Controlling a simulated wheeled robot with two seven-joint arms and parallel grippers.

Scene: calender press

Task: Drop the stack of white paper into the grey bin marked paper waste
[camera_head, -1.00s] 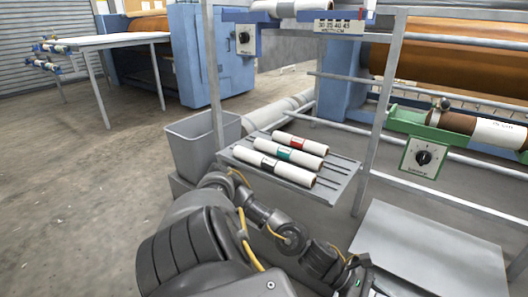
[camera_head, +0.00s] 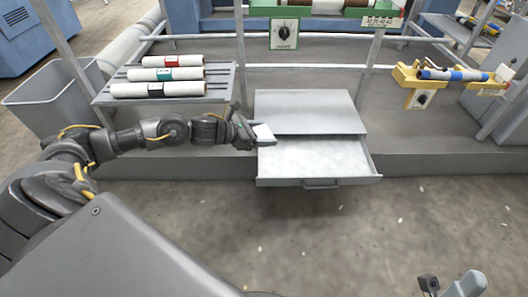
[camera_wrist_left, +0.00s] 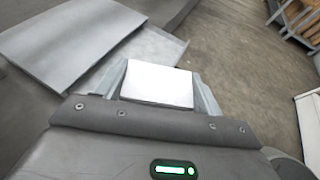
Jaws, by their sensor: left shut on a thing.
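My left gripper (camera_head: 256,135) is shut on a small stack of white paper (camera_head: 264,132). It holds the stack over the left side of an open drawer. In the left wrist view the white stack (camera_wrist_left: 157,84) sits between the two fingers. The grey bin (camera_head: 45,112) stands at the far left, left of the roll shelf and well away from the gripper. Its mouth faces up; no marking on it can be read. Part of what looks like my right gripper (camera_head: 450,286) shows at the bottom right edge, mostly cut off.
A grey drawer (camera_head: 318,182) stands pulled out under a flat grey top (camera_head: 310,112). Between bin and drawer, a slatted shelf (camera_head: 222,82) holds three white rolls (camera_head: 158,90). A frame post (camera_head: 240,55) rises behind my left gripper. The floor in front is clear.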

